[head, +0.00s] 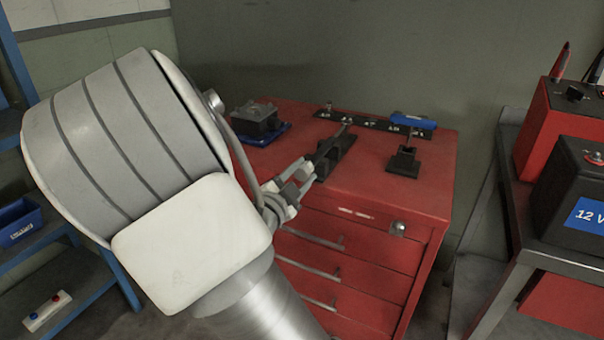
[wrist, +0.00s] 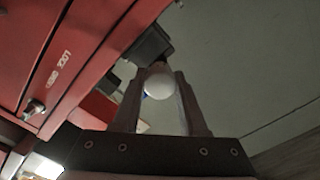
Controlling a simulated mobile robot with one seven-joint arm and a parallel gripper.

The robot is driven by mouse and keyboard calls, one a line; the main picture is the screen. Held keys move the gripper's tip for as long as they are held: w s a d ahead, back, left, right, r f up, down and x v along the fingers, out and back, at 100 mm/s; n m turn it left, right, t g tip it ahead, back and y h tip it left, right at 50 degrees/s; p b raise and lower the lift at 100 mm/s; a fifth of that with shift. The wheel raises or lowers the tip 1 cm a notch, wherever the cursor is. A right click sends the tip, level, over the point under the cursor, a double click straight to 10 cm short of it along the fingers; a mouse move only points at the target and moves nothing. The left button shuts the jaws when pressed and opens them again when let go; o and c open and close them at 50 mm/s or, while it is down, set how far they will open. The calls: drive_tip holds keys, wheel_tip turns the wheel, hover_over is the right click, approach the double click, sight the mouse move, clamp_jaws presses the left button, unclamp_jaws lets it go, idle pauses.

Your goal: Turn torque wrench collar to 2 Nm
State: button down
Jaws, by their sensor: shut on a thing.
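The torque wrench (head: 344,130) lies in a black cradle (head: 334,158) on top of a red tool cabinet. Its thin shaft points toward the back row of black blocks. My gripper (head: 302,173) is at the cradle's near end, shut on the wrench's near end. In the wrist view my gripper (wrist: 160,76) has a finger on each side of a pale round end (wrist: 159,86), which looks like the wrench's handle end. The collar and its scale marks are hidden or too small, so I cannot read the setting.
The red cabinet top (head: 290,150) also carries a dark vise-like block (head: 257,121), a black strip with pale labels (head: 366,123) and a black stand (head: 404,161) near a blue item (head: 412,120). A black 12 V battery (head: 566,200) stands on the right bench.

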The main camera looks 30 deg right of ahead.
drive_tip(key=shift+r+m+p, duration=0.35)
drive_tip(key=shift+m+p, duration=0.25)
drive_tip(key=shift+p, duration=2.1)
drive_tip(key=m+p, duration=0.2)
drive_tip(key=p, duration=0.3)
drive_tip(key=shift+f+m, duration=0.15)
drive_tip(key=shift+m, duration=0.15)
drive_tip(key=m+p, duration=0.2)
drive_tip(key=m, duration=0.1)
drive_tip(key=shift+f+p, duration=0.15)
drive_tip(key=shift+p, duration=0.15)
drive_tip(key=m+p, duration=0.1)
drive_tip(key=m, duration=0.3)
drive_tip(key=shift+m, duration=0.3)
drive_tip(key=m, duration=0.6)
drive_tip(key=shift+f, duration=0.15)
drive_tip(key=m+b, duration=0.1)
drive_tip(key=m, duration=0.4)
drive_tip(key=shift+m, duration=0.4)
